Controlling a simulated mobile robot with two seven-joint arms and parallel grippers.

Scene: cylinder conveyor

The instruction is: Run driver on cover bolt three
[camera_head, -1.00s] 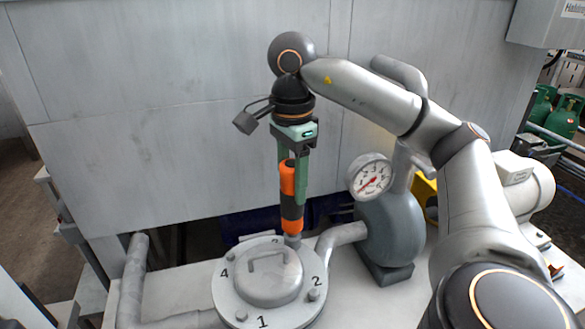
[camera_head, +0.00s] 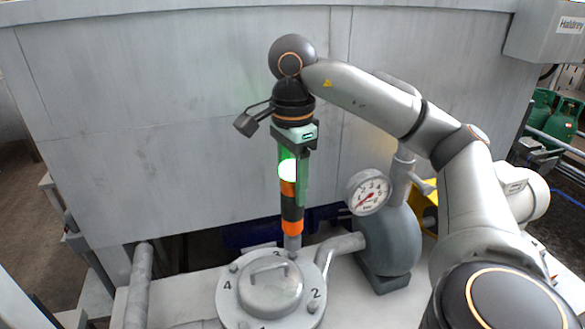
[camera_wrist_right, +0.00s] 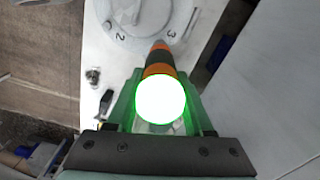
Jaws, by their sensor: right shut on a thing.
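My right gripper (camera_head: 295,188) is shut on the driver (camera_head: 291,213), an orange and black tool held upright. Its lower end is at bolt three (camera_head: 292,254), at the back of the round cover (camera_head: 270,291); whether it is seated on the bolt head cannot be told. A bright white-green light (camera_head: 288,170) glows on the driver, also filling the middle of the right wrist view (camera_wrist_right: 160,101). Bolt two (camera_head: 313,307) and bolt four (camera_head: 234,268) stand uncovered on the flange. My left gripper is not in view.
A pressure gauge (camera_head: 369,192) and a grey rounded pump body (camera_head: 388,240) stand close right of the cover. A pipe (camera_head: 139,285) rises at its left. A large grey tank wall (camera_head: 170,130) is close behind the gripper.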

